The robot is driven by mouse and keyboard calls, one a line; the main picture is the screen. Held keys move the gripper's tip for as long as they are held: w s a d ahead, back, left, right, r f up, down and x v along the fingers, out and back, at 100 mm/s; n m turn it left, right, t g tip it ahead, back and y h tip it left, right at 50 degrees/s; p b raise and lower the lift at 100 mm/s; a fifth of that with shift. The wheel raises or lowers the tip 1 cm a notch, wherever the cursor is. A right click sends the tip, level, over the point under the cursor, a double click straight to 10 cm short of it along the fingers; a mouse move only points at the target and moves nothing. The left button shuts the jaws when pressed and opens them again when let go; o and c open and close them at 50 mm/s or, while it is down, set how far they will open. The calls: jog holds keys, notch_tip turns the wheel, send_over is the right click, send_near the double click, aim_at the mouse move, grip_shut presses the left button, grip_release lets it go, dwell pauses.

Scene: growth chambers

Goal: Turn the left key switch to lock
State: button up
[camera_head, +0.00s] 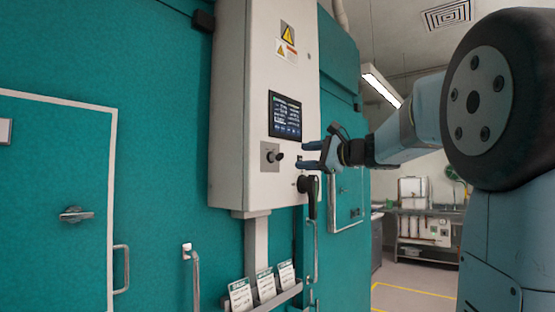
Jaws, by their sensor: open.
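A key switch (270,156) with a grey plate and a dark knob sits on the front of the white control cabinet (236,110), below the screen. I take it as the left key switch; its exact turn angle is too small to read. My gripper (306,155) is open, with two blue fingers pointing left toward the cabinet. It is to the right of this switch and apart from it in the picture. Between the fingertips shows a small dark part (299,160) that I cannot identify, partly hidden by the gripper.
A lit screen (285,116) is above the switch. A black lever handle (309,191) hangs just below my gripper. Teal chamber walls and a door with a latch (77,214) are at left. A rack with cards (265,286) is below. Open floor lies at right.

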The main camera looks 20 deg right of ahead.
aim_at(280, 158)
jog(key=x, duration=1)
